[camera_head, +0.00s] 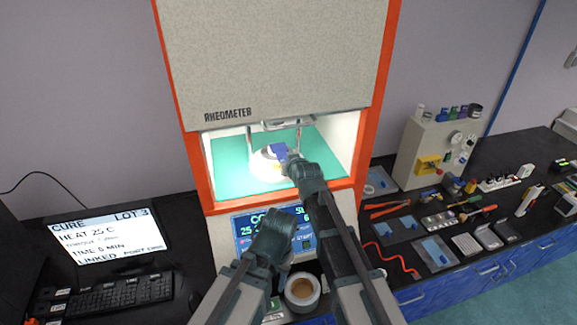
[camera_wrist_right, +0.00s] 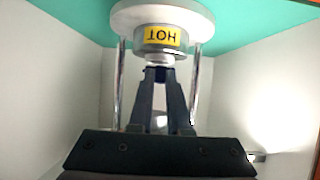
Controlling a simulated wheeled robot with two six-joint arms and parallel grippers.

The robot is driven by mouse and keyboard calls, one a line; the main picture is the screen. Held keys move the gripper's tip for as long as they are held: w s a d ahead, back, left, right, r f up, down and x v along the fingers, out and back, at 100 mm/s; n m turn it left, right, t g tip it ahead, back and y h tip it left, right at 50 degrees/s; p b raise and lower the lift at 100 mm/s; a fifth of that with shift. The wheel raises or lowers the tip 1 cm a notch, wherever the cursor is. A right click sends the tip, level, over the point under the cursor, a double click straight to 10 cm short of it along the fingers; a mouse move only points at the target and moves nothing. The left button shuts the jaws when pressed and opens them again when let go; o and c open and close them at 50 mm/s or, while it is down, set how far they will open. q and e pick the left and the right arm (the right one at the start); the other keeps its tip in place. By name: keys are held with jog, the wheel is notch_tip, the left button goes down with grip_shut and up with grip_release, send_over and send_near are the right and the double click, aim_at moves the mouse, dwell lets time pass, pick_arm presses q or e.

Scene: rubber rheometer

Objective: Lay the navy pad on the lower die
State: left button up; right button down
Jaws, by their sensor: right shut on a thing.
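The navy pad (camera_head: 278,151) is in the lit chamber of the rheometer, at the tips of my right gripper (camera_head: 287,158). In the right wrist view my right gripper (camera_wrist_right: 160,76) is shut on a small dark edge of the pad (camera_wrist_right: 158,70). The lower die (camera_head: 262,167) is a pale round piece under the pad in the head view. I cannot tell whether pad and die touch. My left gripper (camera_head: 272,240) is in front of the control panel; its fingers are unclear.
The orange-framed rheometer (camera_head: 278,60) has chamber walls and thin metal posts (camera_wrist_right: 121,85) close around the die. Tools and trays (camera_head: 434,252) crowd the right bench; a screen (camera_head: 108,240) and keyboard (camera_head: 105,296) are at left.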

aim_at(282, 155)
jog(key=shift+w+a, duration=0.3)
jog(key=shift+w, duration=0.55)
jog(key=shift+w+a, duration=0.25)
jog(key=shift+w, duration=0.6)
jog(key=shift+f+b, duration=0.95)
jog(key=c, duration=0.8)
grip_release()
jog(key=shift+s, duration=0.1)
jog(key=s+d, duration=0.1)
jog(key=s, duration=0.2)
jog(key=s+d, duration=0.1)
jog(key=s, duration=0.3)
jog(key=s+d+r+p, duration=0.1)
jog(key=s, duration=0.3)
jog(key=shift+s+d, duration=0.2)
jog(key=shift+d, duration=0.15)
